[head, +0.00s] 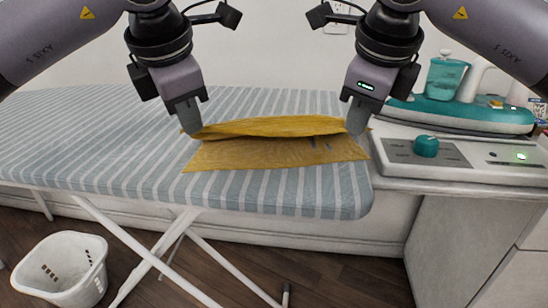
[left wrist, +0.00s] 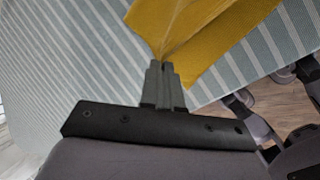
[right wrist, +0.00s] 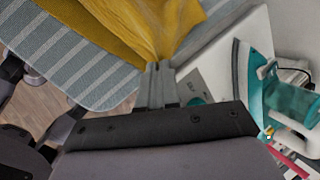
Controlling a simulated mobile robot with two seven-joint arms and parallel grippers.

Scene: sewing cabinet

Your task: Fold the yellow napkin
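The yellow napkin (head: 270,153) lies on the striped ironing board (head: 110,150) near its right end. Its far part is lifted and bends over above the flat near part. My left gripper (head: 190,122) is shut on the napkin's left side; the pinched cloth also shows in the left wrist view (left wrist: 190,35). My right gripper (head: 356,122) is shut on the napkin's right side, and gathered cloth runs into its fingertips in the right wrist view (right wrist: 150,30). The raised edge spans between both grippers, sagging slightly.
A white control station (head: 465,158) with a teal knob (head: 426,146) stands right of the board, close to my right gripper. A teal iron (head: 460,110) rests on it. A white basket (head: 62,268) is on the floor at left. The board's left side is clear.

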